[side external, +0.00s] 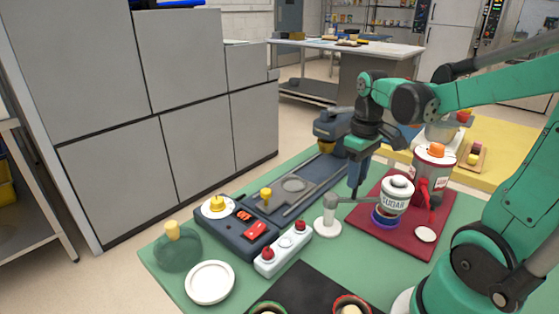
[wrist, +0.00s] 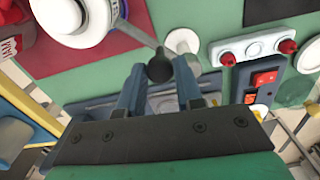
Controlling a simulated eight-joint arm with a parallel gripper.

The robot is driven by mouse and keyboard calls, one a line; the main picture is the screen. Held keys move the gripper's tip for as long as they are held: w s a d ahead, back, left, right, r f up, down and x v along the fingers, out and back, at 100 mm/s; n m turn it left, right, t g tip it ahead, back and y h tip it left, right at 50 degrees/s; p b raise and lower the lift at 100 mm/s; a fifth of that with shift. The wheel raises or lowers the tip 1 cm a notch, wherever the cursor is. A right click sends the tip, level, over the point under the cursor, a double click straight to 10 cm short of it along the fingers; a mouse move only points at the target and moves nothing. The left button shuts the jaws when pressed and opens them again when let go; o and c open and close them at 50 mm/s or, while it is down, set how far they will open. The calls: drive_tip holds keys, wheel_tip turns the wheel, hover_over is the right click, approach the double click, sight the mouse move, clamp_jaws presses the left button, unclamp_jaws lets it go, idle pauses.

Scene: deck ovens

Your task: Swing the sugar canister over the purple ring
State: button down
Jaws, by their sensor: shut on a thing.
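The white sugar canister (side external: 397,195) hangs on a thin grey swing arm (side external: 358,201) from a white post (side external: 327,222) on the green table. It appears above the purple ring (side external: 383,218), which shows under its lower left side on a dark red mat; exact centring cannot be told. In the wrist view the canister (wrist: 75,18) is at top left and the post (wrist: 182,42) is right of centre. My gripper (side external: 354,192) is at the swing arm. In the wrist view its fingers (wrist: 160,82) are shut on the arm's dark knob (wrist: 160,68).
A red jam jar (side external: 434,172) with an orange lid stands close behind the canister. A white box with red buttons (side external: 284,250) is left of the post. A dark machine (side external: 237,228) with yellow knobs, a green jar (side external: 177,250) and a white plate (side external: 210,283) lie further left.

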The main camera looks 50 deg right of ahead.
drive_tip(key=shift+w+d+n, duration=0.15)
drive_tip(key=shift+n, duration=0.35)
drive_tip(key=c, duration=0.6)
unclamp_jaws()
drive_tip(key=shift+r, duration=0.1)
drive_tip(key=shift+r, duration=2.7)
